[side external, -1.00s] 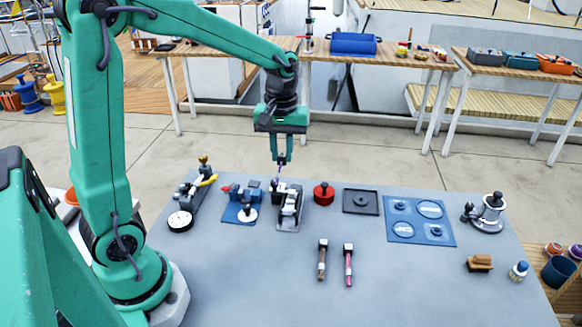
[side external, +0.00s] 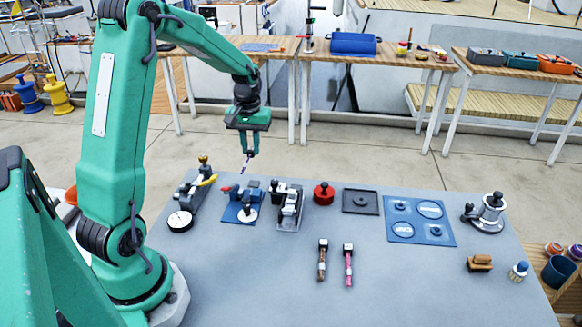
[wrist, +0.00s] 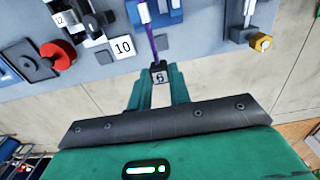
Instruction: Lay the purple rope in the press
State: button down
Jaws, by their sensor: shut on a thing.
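My gripper (side external: 250,152) is shut on the purple rope and holds it in the air. The rope hangs below the fingertips in the side view (side external: 245,164) and runs up from my gripper (wrist: 158,88) in the wrist view (wrist: 152,40), with a white part toward its far end. A small black block labelled 6 (wrist: 159,76) sits at the fingertips. Beneath the rope is a blue-based clamp device (side external: 241,206). Just right of it is a grey lever device on a pale base (side external: 288,206). I cannot tell for sure which of these is the press.
A gauge fixture (side external: 190,200) with yellow handle stands left. A red knob (side external: 323,193), black tray (side external: 361,201), blue panel (side external: 420,221) and chrome winch (side external: 487,212) stand right. Two ropes (side external: 323,262) (side external: 348,266) lie in front, with free grey table around them.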

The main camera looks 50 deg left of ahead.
aim_at(252, 156)
jog(key=shift+f, duration=1.3)
jog(key=shift+f, duration=0.15)
jog(key=shift+f, duration=1.35)
jog(key=shift+f, duration=2.1)
dwell(0.4)
jog(key=c, duration=0.8)
grip_release()
jog(key=shift+r, duration=0.1)
jog(key=shift+r, duration=3.55)
